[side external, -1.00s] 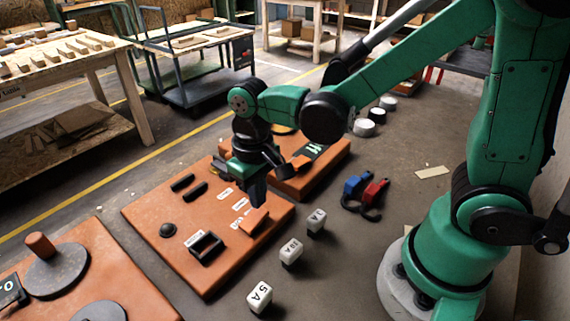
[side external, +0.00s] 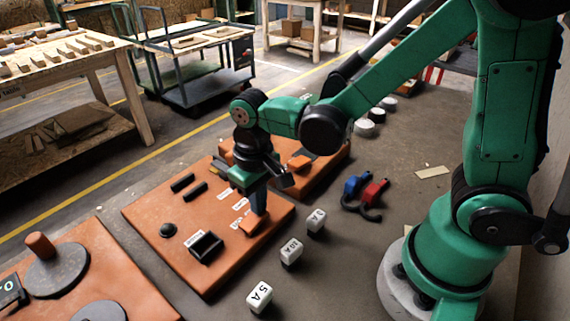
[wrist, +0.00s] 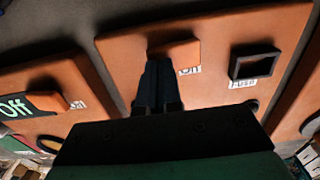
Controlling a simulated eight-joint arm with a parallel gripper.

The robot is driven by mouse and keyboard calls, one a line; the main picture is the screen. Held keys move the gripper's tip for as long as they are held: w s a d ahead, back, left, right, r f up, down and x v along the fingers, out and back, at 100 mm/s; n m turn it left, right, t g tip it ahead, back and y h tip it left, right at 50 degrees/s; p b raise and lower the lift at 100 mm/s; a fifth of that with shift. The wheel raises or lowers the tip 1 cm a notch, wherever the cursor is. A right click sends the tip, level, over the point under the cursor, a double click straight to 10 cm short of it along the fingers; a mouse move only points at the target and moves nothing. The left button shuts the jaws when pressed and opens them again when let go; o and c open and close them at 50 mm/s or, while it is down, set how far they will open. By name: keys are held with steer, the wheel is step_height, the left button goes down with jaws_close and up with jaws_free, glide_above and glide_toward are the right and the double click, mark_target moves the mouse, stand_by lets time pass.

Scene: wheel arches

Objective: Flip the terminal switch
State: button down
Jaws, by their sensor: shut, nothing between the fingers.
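An orange switch block (side external: 253,225) sits near the right edge of the middle orange board (side external: 160,205), beside small white labels. In the wrist view the switch block (wrist: 182,50) has an "On" label (wrist: 190,71) next to it. My gripper (side external: 259,212) is shut and empty, pointing down with its tips at the top of the block. In the wrist view my gripper (wrist: 157,66) overlaps the block's left end. I cannot tell whether the tips touch it. The fingers hide part of the block.
A black square frame (side external: 206,247) with a "PUSH" label (wrist: 243,82) and a black round knob (side external: 168,230) are on the same board. Another orange board (side external: 322,160) lies behind. White lettered blocks (side external: 291,251) and blue and red clamps (side external: 366,190) lie on the floor to the right.

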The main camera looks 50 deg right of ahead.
steer(key=shift+f, duration=0.3)
steer(key=shift+r, duration=3.55)
steer(key=s+d+r+t, duration=0.1)
steer(key=d+r+t, duration=0.1)
steer(key=d+t, duration=0.4)
steer(key=shift+s+r+t, duration=0.3)
steer(key=shift+s+t, duration=0.1)
steer(key=shift+t, duration=0.2)
steer(key=shift+d+r, duration=0.1)
